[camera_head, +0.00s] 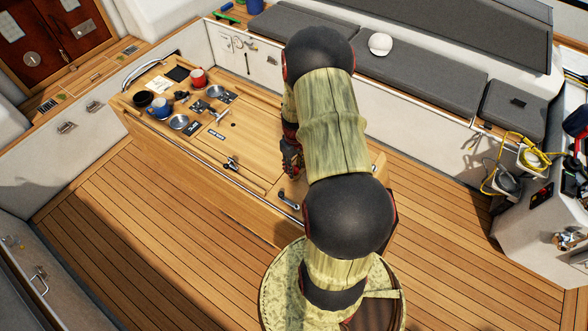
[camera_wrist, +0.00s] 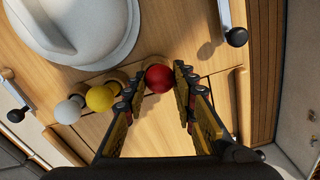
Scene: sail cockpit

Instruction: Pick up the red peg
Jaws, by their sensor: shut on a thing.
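The red peg (camera_wrist: 159,78) shows its round red head in the wrist view, between the fingertips of my gripper (camera_wrist: 160,84). The fingers are shut on it, one on each side. The lower part of the peg is hidden, so I cannot tell whether it is clear of the wood. In the head view my arm hides the red peg, and only part of my gripper (camera_head: 291,158) shows at the arm's left edge, over the table.
Just left of the red peg are a yellow peg (camera_wrist: 100,97) and a white peg (camera_wrist: 68,111). A white helmet-like thing (camera_wrist: 80,30) lies behind them. Black-tipped metal handles (camera_wrist: 234,36) flank the area. Mugs and bowls (camera_head: 180,122) stand on the table's far left.

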